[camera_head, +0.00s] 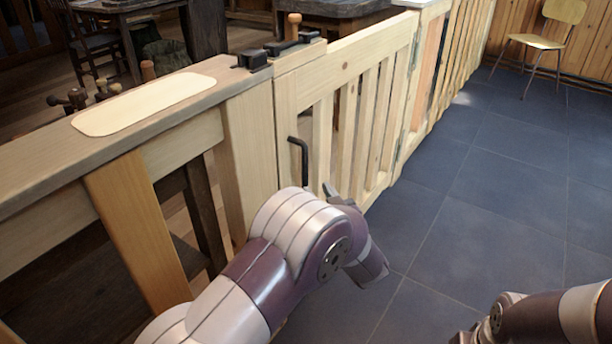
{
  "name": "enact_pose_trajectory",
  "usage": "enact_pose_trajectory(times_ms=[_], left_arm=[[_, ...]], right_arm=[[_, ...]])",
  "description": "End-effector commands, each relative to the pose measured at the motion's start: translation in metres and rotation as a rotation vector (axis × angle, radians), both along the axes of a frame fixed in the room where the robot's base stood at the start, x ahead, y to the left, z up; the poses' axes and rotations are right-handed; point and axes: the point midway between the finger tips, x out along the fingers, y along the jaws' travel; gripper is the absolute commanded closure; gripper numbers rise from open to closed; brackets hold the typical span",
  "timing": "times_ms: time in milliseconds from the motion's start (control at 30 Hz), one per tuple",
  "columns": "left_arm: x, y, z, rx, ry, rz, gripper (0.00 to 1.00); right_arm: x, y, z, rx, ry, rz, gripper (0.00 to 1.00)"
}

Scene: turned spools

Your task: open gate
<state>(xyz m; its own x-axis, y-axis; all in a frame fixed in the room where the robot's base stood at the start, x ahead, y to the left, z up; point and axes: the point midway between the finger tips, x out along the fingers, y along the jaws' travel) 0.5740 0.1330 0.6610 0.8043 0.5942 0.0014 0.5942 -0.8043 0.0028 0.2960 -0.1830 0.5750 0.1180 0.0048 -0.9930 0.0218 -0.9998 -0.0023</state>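The gate (348,98) is a pale wooden slatted panel in the middle of the head view. It stands in line with the fence and looks closed. A black latch (272,52) with an upright wooden knob (294,24) sits on its top left corner and the post beside it. A black bent handle (301,160) is on the gate's near face, low on the left. Dark hinges (414,56) are on its right edge. My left gripper (340,196) is just right of and below the handle, apparently apart from it; its fingers are partly hidden.
The fence rail (40,152) with a pale oval plate (144,104) runs along the left. Turned wooden pieces (100,90) and tables are behind it. Blue-tiled floor (490,215) lies open to the right. A chair (541,42) stands far right.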

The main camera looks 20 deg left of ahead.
Motion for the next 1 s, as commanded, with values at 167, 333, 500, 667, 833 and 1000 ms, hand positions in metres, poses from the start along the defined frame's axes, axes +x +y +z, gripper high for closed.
enact_pose_trajectory(times_ms=[167, 333, 500, 667, 833, 1000], left_arm=[[0.037, 0.029, -0.007, -0.001, -0.002, 0.003, 0.62], [0.062, 0.046, -0.004, -0.002, -0.002, 0.000, 0.62], [0.072, 0.052, -0.002, -0.001, 0.000, -0.002, 0.62], [0.072, 0.053, -0.001, -0.002, 0.001, -0.003, 0.62], [0.072, 0.052, -0.001, -0.002, 0.001, -0.003, 0.98], [0.072, 0.052, -0.001, -0.002, 0.001, -0.003, 1.00]], right_arm=[[0.000, 0.000, -0.025, 0.000, 0.000, 0.000, 0.52], [0.000, 0.000, -0.035, 0.000, 0.000, 0.000, 0.52], [0.000, 0.000, -0.037, 0.000, 0.000, 0.000, 0.52], [0.000, 0.000, -0.037, 0.000, 0.000, 0.000, 0.52], [0.000, 0.000, -0.037, 0.000, 0.000, 0.000, 0.52], [0.000, 0.000, -0.037, 0.000, 0.000, 0.000, 0.52]])
